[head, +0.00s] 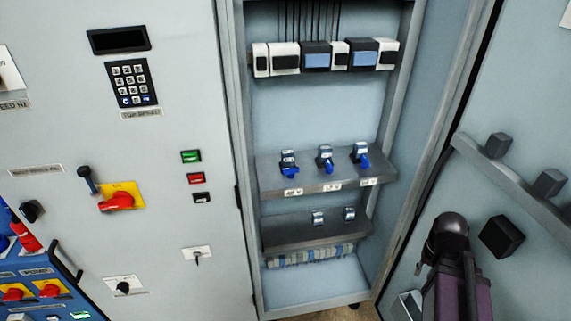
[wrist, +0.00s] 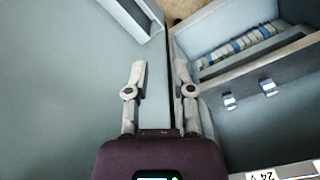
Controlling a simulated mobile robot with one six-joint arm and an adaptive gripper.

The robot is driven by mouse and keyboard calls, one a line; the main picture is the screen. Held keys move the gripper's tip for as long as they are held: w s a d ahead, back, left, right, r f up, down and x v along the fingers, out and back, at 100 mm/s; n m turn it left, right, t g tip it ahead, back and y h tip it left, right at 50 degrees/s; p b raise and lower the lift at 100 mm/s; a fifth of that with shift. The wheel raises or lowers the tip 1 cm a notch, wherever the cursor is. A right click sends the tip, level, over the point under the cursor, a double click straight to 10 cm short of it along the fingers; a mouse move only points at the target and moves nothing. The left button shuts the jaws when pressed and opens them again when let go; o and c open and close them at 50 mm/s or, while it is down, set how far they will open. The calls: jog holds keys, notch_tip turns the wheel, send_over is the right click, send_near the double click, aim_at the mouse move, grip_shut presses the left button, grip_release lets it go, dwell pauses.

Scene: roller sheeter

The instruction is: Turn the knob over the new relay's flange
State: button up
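Three dark relays with blue knobs stand in a row on the upper shelf (head: 325,186) of the open cabinet: the left relay (head: 288,158), the middle relay (head: 324,154) and the right relay (head: 360,149). The left blue knob (head: 289,170) looks wider across than the middle knob (head: 328,167) and the right knob (head: 364,162). I cannot tell which relay is new, and the flanges are too small to make out. My gripper (wrist: 160,75) is open and empty, pointing past the cabinet's edge, away from the relays. The relays are out of the wrist view.
A lower shelf (head: 290,234) holds two small metal parts (head: 318,217), with a terminal strip (head: 310,257) below. The open door (head: 515,100) at right has a rail and dark blocks (head: 502,236) near my arm. A 24 V label (wrist: 262,175) shows upside down in the wrist view.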

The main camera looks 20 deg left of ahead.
jog(key=shift+w+a, duration=0.1)
jog(key=shift+a, duration=0.25)
jog(key=shift+a, duration=0.15)
jog(key=shift+w, duration=0.1)
jog(key=w+a+r+n+p, duration=0.6)
jog(key=a+r+n+p, duration=0.1)
jog(key=a, duration=0.3)
jog(key=w+a+r+n+p, duration=0.6)
jog(key=w+a+r+p, duration=0.15)
jog(key=a, duration=0.35)
jog(key=w+a+r+n+p, duration=0.1)
jog(key=a+r+n+p, duration=0.4)
jog(key=a, duration=0.6)
jog(key=w+a+r+n+p, duration=0.1)
jog(key=a+r+n+p, duration=0.4)
jog(key=a, duration=0.7)
jog(key=shift+r+n, duration=0.2)
jog(key=shift+n, duration=0.6)
